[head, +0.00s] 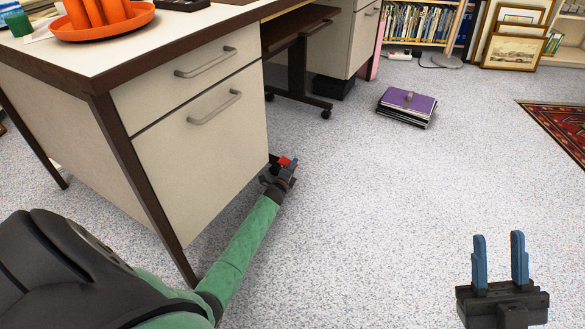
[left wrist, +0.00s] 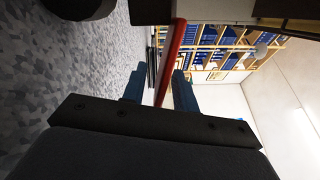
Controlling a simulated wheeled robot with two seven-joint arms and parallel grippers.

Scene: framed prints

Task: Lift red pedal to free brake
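My left gripper (head: 290,171) is low by the floor at the pedal. In the left wrist view my left gripper (left wrist: 158,88) has its fingers apart, with a gap on the left of the bar; contact on the right is unclear. My right gripper (head: 499,258) is open and empty over clear floor. The brake itself is hidden.
The cream desk (head: 200,145) with two drawers stands close beside my left arm. A dark wheeled stand (head: 300,95) is under it. A purple-topped stack (head: 406,107) lies on the floor beyond. Framed prints (head: 515,48) and a rug (head: 560,125) are farther off. The middle floor is clear.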

